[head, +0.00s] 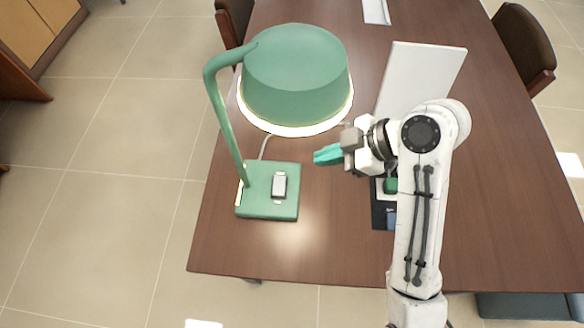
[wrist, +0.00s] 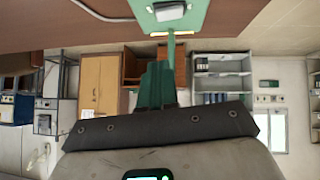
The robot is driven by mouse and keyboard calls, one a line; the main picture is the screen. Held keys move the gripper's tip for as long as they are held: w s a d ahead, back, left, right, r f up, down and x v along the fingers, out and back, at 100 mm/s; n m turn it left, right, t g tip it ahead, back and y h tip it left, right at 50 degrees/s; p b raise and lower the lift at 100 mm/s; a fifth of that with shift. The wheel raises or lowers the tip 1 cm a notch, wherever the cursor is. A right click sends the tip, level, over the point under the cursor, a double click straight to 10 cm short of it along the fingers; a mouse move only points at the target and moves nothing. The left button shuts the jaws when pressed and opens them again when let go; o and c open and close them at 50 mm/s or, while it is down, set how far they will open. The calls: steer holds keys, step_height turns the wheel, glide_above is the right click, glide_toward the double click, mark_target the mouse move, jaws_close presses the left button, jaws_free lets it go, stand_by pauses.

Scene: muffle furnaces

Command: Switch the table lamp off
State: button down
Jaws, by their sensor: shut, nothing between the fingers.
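The green table lamp (head: 293,75) stands on the brown table. Its shade rim glows and a bright spot lies on the table, so it is lit. A grey rocker switch (head: 279,186) sits on its square green base (head: 255,205). In the wrist view the switch (wrist: 170,11) and base (wrist: 197,16) show at the top edge, partly cut off. My gripper (head: 318,156) has teal fingers, shut and empty. It appears right of the base and a little beyond the switch in the head view, apart from it. The fingers (wrist: 157,82) also show in the wrist view.
A white panel (head: 425,75) stands on the table (head: 350,250) behind my arm. A dark flat item (head: 378,215) lies partly hidden by my arm. Brown chairs (head: 524,45) stand by the table. The table front is clear.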

glide_toward(278, 182)
steer(key=a, duration=0.1)
steer(key=w+a, duration=0.1)
steer(key=a, duration=0.1)
steer(key=shift+w+a+r+p, duration=0.2)
steer(key=shift+w+p, duration=0.1)
steer(key=f, duration=0.3)
steer(key=shift+w+a+f, duration=0.1)
steer(key=shift+w+f, duration=0.05)
steer(key=shift+w, duration=0.1)
steer(key=shift+f, duration=0.55)
steer(key=shift+w, duration=0.1)
steer(key=shift+w+f+g, duration=0.1)
steer(key=shift+f+g, duration=0.2)
steer(key=shift+r, duration=0.1)
steer(key=shift+s+r+p, duration=0.25)
steer(key=shift+s+p, duration=0.5)
steer(key=shift+p, duration=0.1)
